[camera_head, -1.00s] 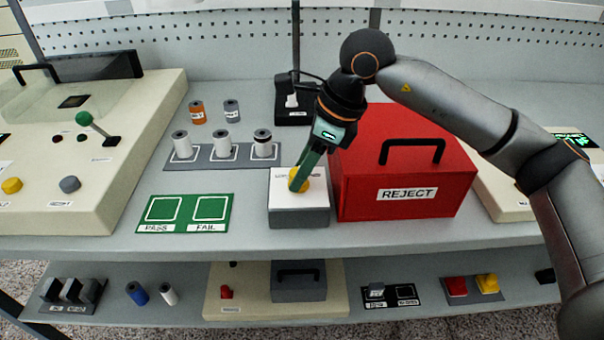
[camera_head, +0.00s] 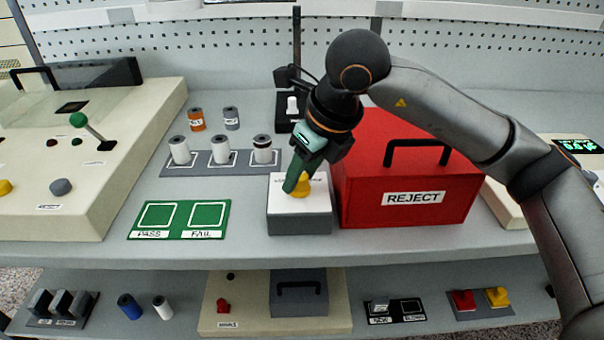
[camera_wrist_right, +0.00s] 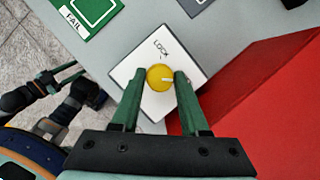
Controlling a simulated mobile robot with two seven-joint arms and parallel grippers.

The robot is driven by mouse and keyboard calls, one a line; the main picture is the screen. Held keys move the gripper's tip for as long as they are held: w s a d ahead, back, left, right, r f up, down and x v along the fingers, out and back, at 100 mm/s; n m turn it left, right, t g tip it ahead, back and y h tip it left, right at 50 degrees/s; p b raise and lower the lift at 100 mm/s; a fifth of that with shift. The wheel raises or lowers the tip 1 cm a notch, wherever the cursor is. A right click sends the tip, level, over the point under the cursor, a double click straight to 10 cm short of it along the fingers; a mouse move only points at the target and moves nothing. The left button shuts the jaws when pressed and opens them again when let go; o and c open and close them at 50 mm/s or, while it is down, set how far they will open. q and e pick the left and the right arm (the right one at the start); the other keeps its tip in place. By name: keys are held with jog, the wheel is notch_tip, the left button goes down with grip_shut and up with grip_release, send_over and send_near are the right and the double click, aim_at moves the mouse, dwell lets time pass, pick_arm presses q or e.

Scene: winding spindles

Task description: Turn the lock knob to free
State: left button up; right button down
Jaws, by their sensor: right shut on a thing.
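The yellow round lock knob (camera_head: 306,186) sits on the white top of a small grey box (camera_head: 300,220), left of the red box. My right gripper (camera_wrist_right: 160,73) is shut on the knob, one green finger on each side. In the head view its fingers (camera_head: 293,187) reach down and partly hide the knob. What looks like my left gripper (camera_wrist_right: 62,73), with green fingers, shows at the left of the right wrist view; its opening is unclear.
The red REJECT box (camera_head: 405,190) stands close on the right. A green PASS/FAIL mat (camera_head: 180,232) lies to the left. A grey rack (camera_head: 200,168) with several spools is behind, and a black stand (camera_head: 288,115) rises at the back.

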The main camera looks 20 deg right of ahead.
dwell(0.4)
jog(key=shift+c, duration=2.1)
grip_release()
jog(key=p+v, duration=0.1)
jog(key=v, duration=1.1)
jog(key=shift+r, duration=0.25)
jog(key=shift+s, duration=0.1)
